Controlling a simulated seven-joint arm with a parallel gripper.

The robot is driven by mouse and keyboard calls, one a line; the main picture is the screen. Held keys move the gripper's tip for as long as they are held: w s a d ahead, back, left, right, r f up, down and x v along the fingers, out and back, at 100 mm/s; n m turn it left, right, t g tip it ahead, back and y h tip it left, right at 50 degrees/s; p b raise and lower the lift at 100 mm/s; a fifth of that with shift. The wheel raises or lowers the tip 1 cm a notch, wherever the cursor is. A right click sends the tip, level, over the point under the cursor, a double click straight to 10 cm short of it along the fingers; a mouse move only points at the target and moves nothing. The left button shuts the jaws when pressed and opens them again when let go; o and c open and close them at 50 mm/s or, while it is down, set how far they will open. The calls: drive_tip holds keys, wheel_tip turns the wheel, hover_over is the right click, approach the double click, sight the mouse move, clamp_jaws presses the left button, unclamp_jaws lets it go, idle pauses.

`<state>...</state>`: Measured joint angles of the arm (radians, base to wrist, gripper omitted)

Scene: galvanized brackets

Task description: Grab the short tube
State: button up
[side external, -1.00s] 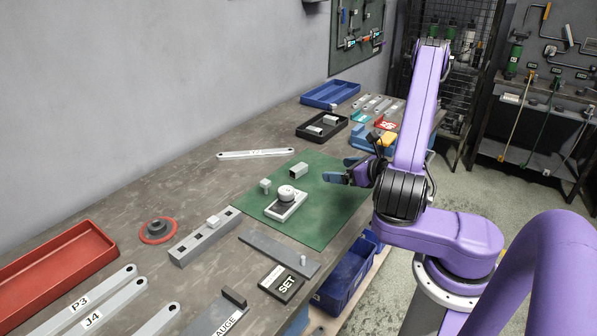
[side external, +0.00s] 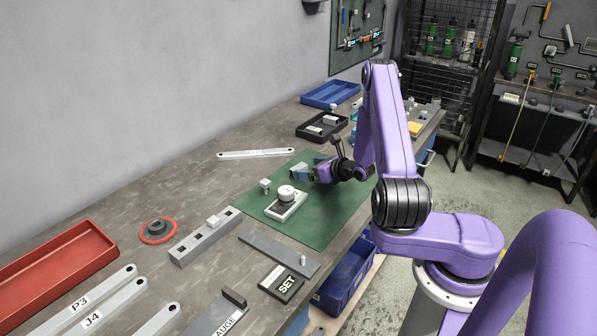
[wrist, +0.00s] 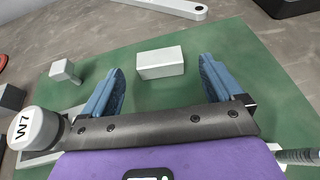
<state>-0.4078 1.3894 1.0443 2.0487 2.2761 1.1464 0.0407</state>
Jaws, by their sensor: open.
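The short tube (wrist: 161,62) is a light grey rectangular piece lying on the green mat (wrist: 140,100) in the wrist view. It lies ahead of and between the two blue fingers of my gripper (wrist: 162,75), with a gap to each finger. My gripper is open and holds nothing. In the side external view my gripper (side external: 304,172) is low over the far part of the mat, and its fingers mostly hide the tube there.
A small block with a stem (side external: 265,185) and a device with a round white top (side external: 286,194) stand close by on the mat. The top reads W7 in the wrist view (wrist: 30,128). A flat bar (side external: 255,153) and a black tray (side external: 321,127) lie beyond the mat.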

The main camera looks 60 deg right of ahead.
sight(299, 167)
drive_tip(key=shift+x, duration=2.35)
drive_tip(key=shift+a+r, duration=0.1)
drive_tip(key=c, duration=1.1)
